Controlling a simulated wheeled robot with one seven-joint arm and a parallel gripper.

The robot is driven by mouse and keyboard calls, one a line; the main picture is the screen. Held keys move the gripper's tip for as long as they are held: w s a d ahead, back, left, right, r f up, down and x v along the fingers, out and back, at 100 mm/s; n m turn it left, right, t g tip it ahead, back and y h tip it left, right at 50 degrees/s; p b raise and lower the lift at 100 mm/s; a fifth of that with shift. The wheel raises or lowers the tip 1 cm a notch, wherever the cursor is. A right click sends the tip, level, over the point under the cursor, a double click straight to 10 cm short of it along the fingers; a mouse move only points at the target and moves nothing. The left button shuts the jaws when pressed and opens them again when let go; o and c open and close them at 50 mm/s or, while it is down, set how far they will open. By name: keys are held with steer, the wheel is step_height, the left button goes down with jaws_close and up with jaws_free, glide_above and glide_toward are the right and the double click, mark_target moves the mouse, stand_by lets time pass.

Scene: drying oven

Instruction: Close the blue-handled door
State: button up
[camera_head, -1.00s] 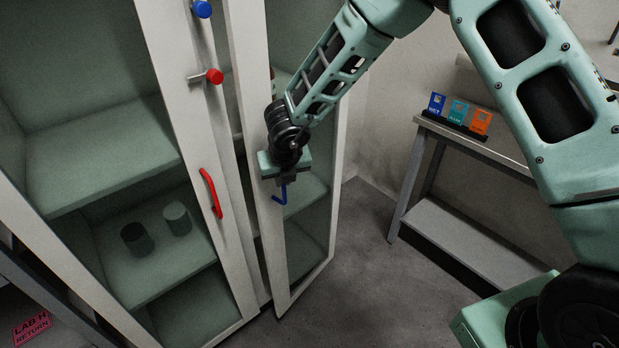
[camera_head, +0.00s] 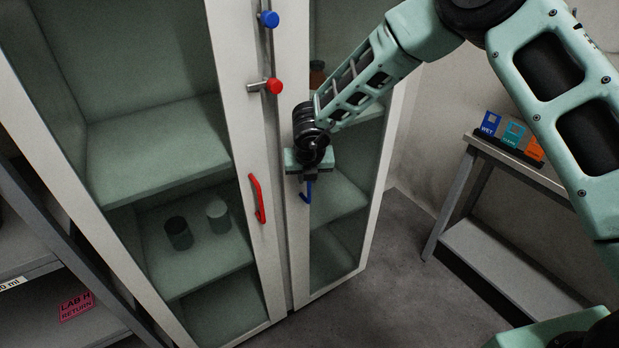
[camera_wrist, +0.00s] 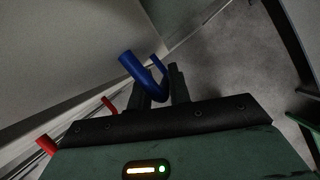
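The blue-handled door (camera_head: 299,255) is the right-hand glass door of the white cabinet. It stands nearly in line with the left door, and I cannot tell whether it is fully shut. Its blue handle (camera_head: 307,193) shows just below my gripper (camera_head: 310,175) in the head view. In the wrist view the blue handle (camera_wrist: 140,76) passes between the two dark fingers of my gripper (camera_wrist: 163,90), which look closed around it. The fingertips are partly hidden in the head view.
The left door has a red handle (camera_head: 258,199). A red knob (camera_head: 274,87) and a blue knob (camera_head: 268,19) stick out above. A side table (camera_head: 520,172) with coloured cards (camera_head: 513,135) stands at the right. Open floor lies between it and the cabinet.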

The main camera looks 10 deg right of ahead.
steer(key=shift+o, duration=0.8)
steer(key=shift+a, duration=0.1)
steer(key=v, duration=1.7)
steer(key=shift+r+b, duration=0.2)
steer(key=shift+b, duration=0.25)
